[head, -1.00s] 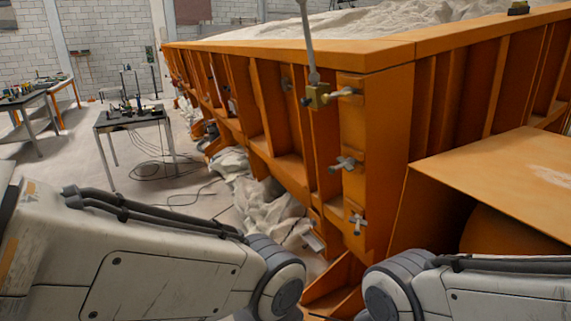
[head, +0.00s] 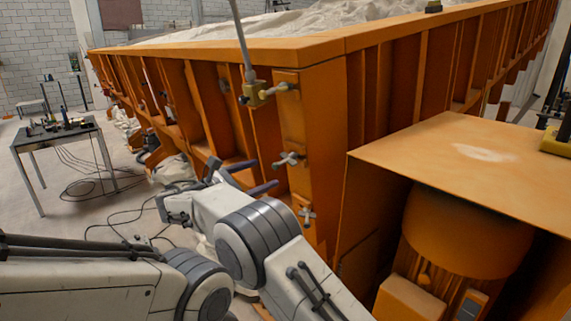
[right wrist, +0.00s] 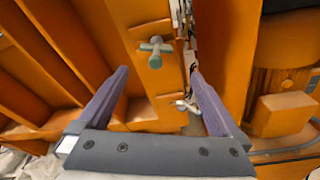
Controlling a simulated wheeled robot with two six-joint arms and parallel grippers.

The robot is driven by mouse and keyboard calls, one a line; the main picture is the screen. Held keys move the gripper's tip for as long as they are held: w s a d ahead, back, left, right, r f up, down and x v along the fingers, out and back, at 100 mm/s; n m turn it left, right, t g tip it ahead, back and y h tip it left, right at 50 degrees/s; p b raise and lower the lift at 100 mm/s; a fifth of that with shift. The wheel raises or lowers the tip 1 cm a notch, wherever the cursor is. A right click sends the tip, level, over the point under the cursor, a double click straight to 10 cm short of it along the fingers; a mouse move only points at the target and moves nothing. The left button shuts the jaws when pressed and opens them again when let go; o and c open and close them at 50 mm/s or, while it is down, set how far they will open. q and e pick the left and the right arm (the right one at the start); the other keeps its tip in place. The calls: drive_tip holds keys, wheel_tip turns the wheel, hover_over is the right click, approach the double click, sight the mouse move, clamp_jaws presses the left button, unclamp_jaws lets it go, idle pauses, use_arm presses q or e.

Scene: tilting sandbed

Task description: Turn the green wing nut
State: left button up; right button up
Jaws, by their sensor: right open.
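The middle one (head: 288,159) looks grey in the head view; in the right wrist view the upper nut (right wrist: 155,50) has a grey-green tint. The lower wing nut (head: 306,214) looks silver and also shows in the right wrist view (right wrist: 187,105). My right gripper (head: 266,174) is open and empty, left of the post and near the middle nut. Its dark fingers (right wrist: 159,72) are apart, with the grey-green nut beyond them. My left gripper is out of view.
A brass clamp (head: 262,93) with a rod stands above the nuts on the orange sandbed frame (head: 310,52). An orange plate (head: 460,150) juts out at right over a motor-like drum (head: 465,235). A tool table (head: 60,135) stands far left.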

sight(285, 162)
drive_tip(key=shift+w+r, duration=0.15)
drive_tip(key=shift+w, duration=0.1)
drive_tip(key=shift+w+d+r, duration=0.1)
drive_tip(key=shift+w+d, duration=0.1)
drive_tip(key=shift+w, duration=0.05)
drive_tip(key=p+x, duration=0.1)
drive_tip(key=x, duration=0.3)
drive_tip(key=p+x, duration=0.2)
drive_tip(key=x, duration=0.3)
drive_tip(key=shift+w+d+r, duration=0.1)
drive_tip(key=shift+w+d, duration=0.1)
drive_tip(key=c, duration=1.3)
